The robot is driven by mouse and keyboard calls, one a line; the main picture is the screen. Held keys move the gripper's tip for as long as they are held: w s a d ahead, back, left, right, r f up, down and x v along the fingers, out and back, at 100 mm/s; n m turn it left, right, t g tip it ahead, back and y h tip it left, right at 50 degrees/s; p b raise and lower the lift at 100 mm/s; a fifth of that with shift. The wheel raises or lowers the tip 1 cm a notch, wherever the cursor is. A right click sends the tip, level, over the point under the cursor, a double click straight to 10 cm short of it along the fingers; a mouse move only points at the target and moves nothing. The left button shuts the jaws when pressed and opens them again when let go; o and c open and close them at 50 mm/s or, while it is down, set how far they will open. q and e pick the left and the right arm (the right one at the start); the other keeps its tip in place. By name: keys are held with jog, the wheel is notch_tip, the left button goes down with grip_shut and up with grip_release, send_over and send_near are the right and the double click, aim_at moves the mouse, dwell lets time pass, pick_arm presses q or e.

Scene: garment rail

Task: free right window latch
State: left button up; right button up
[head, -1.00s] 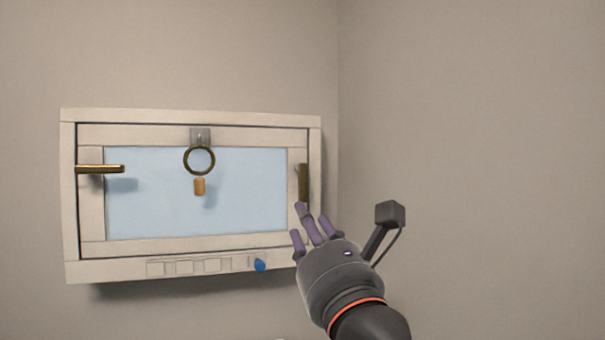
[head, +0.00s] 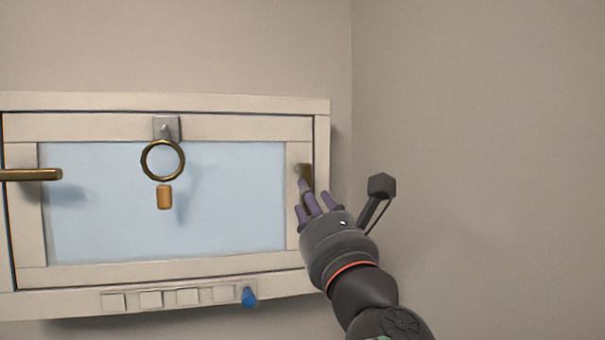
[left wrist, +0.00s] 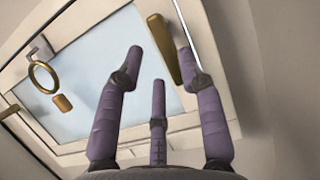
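The right window latch (head: 306,172) is a brass bar on the right side of the window frame. It points down, roughly upright, and the fingers hide its lower part in the head view. My left gripper (head: 315,203) has its purple fingers spread in front of the latch's lower end. In the left wrist view the latch (left wrist: 165,48) shows between the middle and right fingers (left wrist: 160,75), and no finger closes on it. I cannot tell whether a finger touches it. The left latch (head: 30,174) is a brass bar lying horizontal. My right gripper is not in view.
A brass ring (head: 145,160) hangs from a grey bracket (head: 166,127) at the window's top, with an orange tag (head: 164,197) below. A blue knob (head: 249,297) and several square buttons (head: 188,297) line the lower sill. A wall corner stands close on the right.

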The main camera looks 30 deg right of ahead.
pick_arm(q)
jog(key=p+x, duration=0.2)
jog(key=x, duration=0.4)
jog(key=shift+p, duration=0.3)
jog(key=shift+w+d, duration=0.25)
jog(key=shift+w, duration=0.05)
jog(key=shift+s+a, duration=0.1)
grip_shut()
